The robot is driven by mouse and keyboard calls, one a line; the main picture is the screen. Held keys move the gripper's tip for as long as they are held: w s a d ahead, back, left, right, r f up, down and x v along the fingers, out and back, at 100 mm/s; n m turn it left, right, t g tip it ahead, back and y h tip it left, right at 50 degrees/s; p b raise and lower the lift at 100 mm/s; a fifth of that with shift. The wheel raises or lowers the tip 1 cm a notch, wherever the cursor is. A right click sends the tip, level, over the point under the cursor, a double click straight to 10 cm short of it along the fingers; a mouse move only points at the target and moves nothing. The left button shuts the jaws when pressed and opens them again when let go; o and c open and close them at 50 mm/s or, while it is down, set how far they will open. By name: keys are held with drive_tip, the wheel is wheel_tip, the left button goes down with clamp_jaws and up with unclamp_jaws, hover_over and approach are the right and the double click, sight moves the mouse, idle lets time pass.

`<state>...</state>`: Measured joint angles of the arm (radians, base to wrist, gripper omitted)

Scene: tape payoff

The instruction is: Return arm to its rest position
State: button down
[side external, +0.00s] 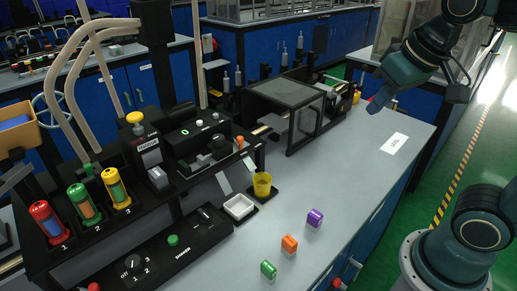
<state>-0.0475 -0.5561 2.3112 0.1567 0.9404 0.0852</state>
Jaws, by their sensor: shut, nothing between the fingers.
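My gripper (376,104) is at the upper right of the side external view, raised over the right part of the grey bench.
The bench front holds purple (315,218), orange (289,243) and green (268,268) blocks. Behind them are a yellow cup (262,184), a white tray (239,207) and a clear-walled enclosure (288,95). Bench room between the enclosure and label is clear.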

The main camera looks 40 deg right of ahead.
drive_tip(key=s+a+f+n, duration=0.1)
drive_tip(key=s+f+n, duration=0.1)
drive_tip(key=s, duration=0.3)
drive_tip(key=shift+a+f+y, duration=0.35)
drive_tip(key=shift+f+y, duration=0.05)
drive_tip(key=shift+f, duration=0.3)
drive_tip(key=c, duration=1.2)
unclamp_jaws()
drive_tip(key=shift+w+a+n, duration=0.15)
drive_tip(key=shift+n, duration=0.25)
drive_tip(key=o, duration=0.7)
drive_tip(key=shift+w+a+n, duration=0.4)
drive_tip(key=shift+w+n, duration=0.1)
drive_tip(key=shift+n, duration=0.1)
drive_tip(key=o, duration=0.5)
drive_tip(key=w+a+f+n+g, duration=0.2)
drive_tip(key=w+a+n, duration=0.3)
drive_tip(key=n, duration=0.3)
drive_tip(key=shift+w+a+g+y, duration=0.15)
drive_tip(key=shift+a+g+y, duration=0.3)
drive_tip(key=shift+a, duration=0.3)
drive_tip(key=w+a+f+n+g, duration=0.2)
drive_tip(key=a+f+n, duration=0.2)
drive_tip(key=a+n, duration=0.4)
drive_tip(key=shift+w+a+f+h, duration=0.2)
drive_tip(key=shift+w+f+h, duration=0.15)
drive_tip(key=shift+f+h, duration=0.1)
drive_tip(key=shift+f, duration=4.95)
drive_tip(key=shift+r, duration=0.2)
